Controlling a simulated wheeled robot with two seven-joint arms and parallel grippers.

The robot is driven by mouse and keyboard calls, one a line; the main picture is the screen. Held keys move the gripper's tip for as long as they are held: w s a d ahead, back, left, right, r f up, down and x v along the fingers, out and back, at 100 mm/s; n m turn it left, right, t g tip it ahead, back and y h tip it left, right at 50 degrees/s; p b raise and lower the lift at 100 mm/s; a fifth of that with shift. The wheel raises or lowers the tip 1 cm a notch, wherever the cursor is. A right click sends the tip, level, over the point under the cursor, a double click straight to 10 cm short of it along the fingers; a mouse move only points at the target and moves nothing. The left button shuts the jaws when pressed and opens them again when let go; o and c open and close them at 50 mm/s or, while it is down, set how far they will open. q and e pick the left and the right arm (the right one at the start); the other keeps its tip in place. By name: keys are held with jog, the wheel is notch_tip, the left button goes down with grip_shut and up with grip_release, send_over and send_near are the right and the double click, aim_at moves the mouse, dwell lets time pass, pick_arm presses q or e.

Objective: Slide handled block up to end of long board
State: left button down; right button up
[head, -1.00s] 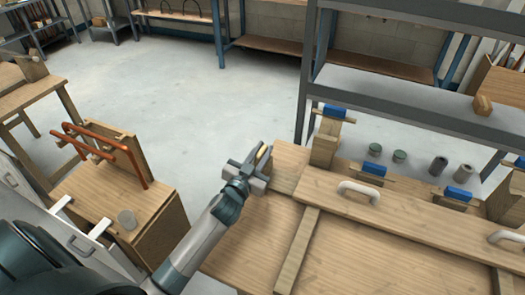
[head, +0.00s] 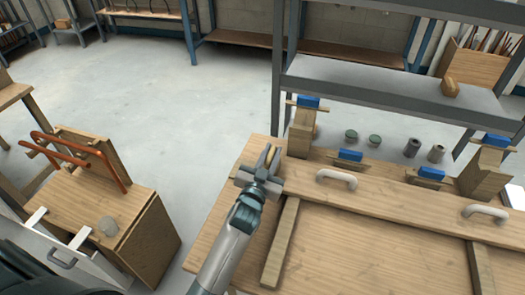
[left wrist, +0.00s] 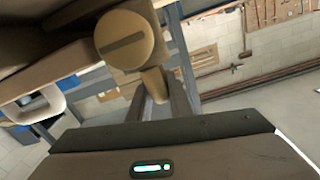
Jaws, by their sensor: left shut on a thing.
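The long board (head: 400,195) lies along the far part of the wooden bench top, with two white handles (head: 337,178) on it. My left gripper (head: 269,158) is at the board's left end, shut on a small tan wooden handle that shows between its fingers. In the left wrist view, the wooden handle (left wrist: 153,85) stands between the dark fingers, below a round slotted wooden knob (left wrist: 123,40). The block under the handle is mostly hidden by my gripper, so I cannot tell whether it touches the board's end. My right gripper is not in view.
Wooden stops with blue clamps (head: 308,102) stand along the bench's back edge. Several green and grey cylinders (head: 411,147) sit behind it. A grey shelf (head: 400,88) rises beyond. A wooden cabinet with an orange clamp (head: 75,155) is at left. Open floor lies between.

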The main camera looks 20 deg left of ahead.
pick_arm(q)
jog(key=c, duration=1.7)
grip_release()
jog(key=shift+o, duration=0.2)
